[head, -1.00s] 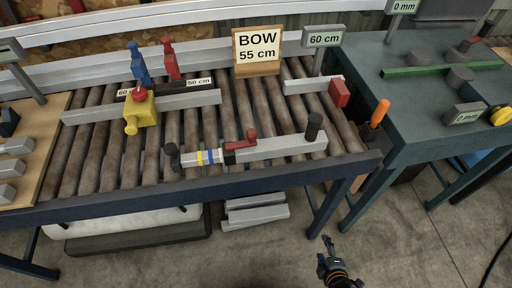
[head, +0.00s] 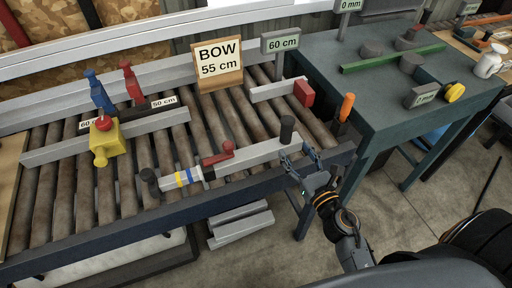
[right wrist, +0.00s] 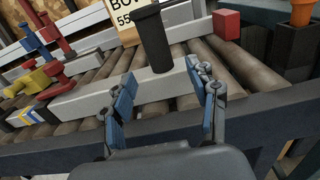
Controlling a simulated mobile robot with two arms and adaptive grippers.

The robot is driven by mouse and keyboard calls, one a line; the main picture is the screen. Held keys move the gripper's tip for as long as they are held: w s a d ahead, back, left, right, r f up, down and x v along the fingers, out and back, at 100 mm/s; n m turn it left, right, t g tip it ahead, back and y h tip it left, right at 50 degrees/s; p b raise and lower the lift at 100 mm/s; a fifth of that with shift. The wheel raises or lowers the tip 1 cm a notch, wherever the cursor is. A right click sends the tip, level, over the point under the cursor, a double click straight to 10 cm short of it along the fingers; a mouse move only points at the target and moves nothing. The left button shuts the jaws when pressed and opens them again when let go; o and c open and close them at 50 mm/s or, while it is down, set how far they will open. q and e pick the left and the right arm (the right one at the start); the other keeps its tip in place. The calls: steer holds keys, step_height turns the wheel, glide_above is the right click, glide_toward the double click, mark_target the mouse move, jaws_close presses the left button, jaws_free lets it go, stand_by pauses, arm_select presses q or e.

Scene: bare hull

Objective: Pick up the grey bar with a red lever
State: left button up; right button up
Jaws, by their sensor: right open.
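The grey bar with a red lever (head: 262,152) lies on the rollers near the front edge of the bench. Its red lever (head: 218,155) stands at mid-length, with yellow, white and blue bands to the left and a black upright handle (head: 287,130) near the right end. My right gripper (head: 301,158) is open at the bar's right end. In the right wrist view the bar (right wrist: 92,96) and black handle (right wrist: 153,40) show just ahead, between the spread blue fingers (right wrist: 162,76). I cannot tell whether they touch the bar. My left gripper is not in view.
Another grey bar with a yellow clamp (head: 107,143) lies farther back left. A short bar with a red block (head: 304,93) lies behind, near the "BOW 55 cm" sign (head: 219,65). A green table (head: 385,95) stands right. The bench's dark front rail (head: 230,192) runs below the bar.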

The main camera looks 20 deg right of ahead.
mark_target(289, 141)
steer(key=w+p, duration=0.1)
steer(key=w, duration=0.5)
steer(key=shift+p, duration=0.35)
steer(key=shift+w+a+f, duration=0.1)
steer(key=shift+w+f, duration=0.1)
steer(key=shift+w, duration=0.3)
steer(key=shift+s, duration=0.1)
jaws_close()
steer(key=shift+r, duration=0.15)
